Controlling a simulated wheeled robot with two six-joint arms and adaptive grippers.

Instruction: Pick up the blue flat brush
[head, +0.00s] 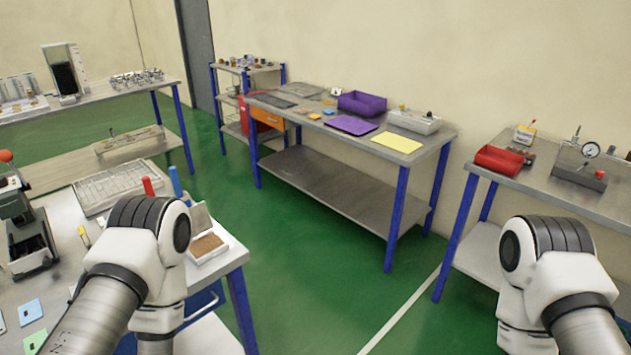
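A slim blue upright thing (175,182) stands on the near-left table, just behind my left arm's joint. It may be the blue flat brush, but its lower part is hidden by my arm and I cannot tell its shape. A similar red upright thing (148,187) stands to its left. Both of my arms show in the head view, bending down at the bottom edge. Neither gripper is in view.
The near-left table (232,256) also bears a grey tray (122,186), an open box with brown content (207,247) and small cards. A long table (432,150) with purple trays stands at the back. A right table (545,182) holds a red bin (499,160). Green floor between is clear.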

